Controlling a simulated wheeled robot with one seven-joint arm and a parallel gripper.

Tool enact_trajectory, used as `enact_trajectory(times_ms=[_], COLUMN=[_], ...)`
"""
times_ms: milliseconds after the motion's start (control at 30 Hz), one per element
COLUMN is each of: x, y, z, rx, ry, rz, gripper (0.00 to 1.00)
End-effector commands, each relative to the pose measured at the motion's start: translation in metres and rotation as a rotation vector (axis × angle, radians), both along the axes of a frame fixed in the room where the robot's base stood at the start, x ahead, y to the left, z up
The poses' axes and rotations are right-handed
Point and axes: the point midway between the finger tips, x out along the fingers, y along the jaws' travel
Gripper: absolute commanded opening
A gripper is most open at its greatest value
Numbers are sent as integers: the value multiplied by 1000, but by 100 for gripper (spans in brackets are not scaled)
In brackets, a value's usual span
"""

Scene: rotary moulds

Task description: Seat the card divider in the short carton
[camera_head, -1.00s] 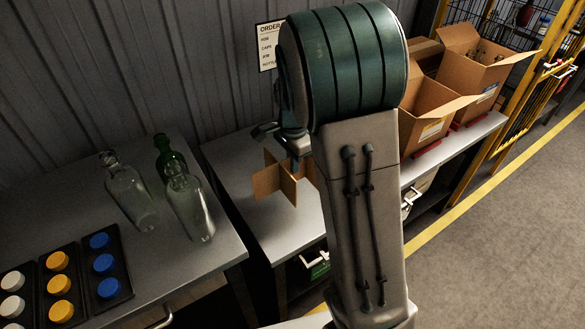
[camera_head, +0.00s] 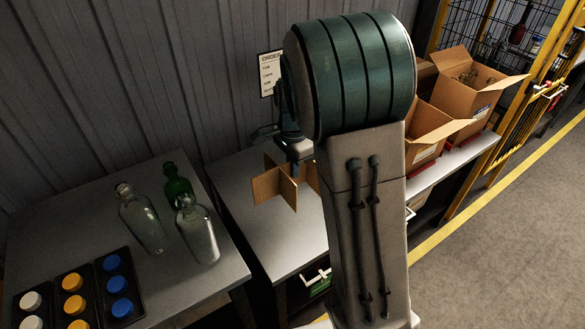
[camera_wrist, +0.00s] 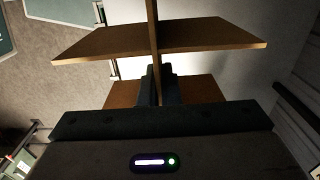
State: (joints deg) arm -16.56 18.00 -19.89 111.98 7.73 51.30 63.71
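The card divider (camera_head: 274,186) is a brown cross of slotted card, upright at the tip of my arm over the grey bench in the head view. In the wrist view the divider (camera_wrist: 200,37) spreads across the top, its middle panel between my fingers. My gripper (camera_wrist: 155,80) is shut on that panel; in the head view my arm partly hides it. Two open brown cartons stand on the bench at the right: a nearer, lower carton (camera_head: 428,134) and a taller carton (camera_head: 468,88) behind it with glassy things inside. My arm hides part of the nearer carton.
Clear bottles (camera_head: 143,222) and a green bottle (camera_head: 176,182) stand on the left table, near trays of white, yellow and blue caps (camera_head: 117,283). A yellow-framed wire cage (camera_head: 500,40) stands at the far right. The bench below the divider is clear.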

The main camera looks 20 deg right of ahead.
Motion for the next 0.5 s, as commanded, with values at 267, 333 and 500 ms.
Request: enact_trajectory(times_ms=[267,333,500], x=[0,0,0], y=[0,0,0], z=[40,48,65], rx=[-1,0,0], ry=[-1,-1,0], rz=[0,0,0], gripper=[0,0,0])
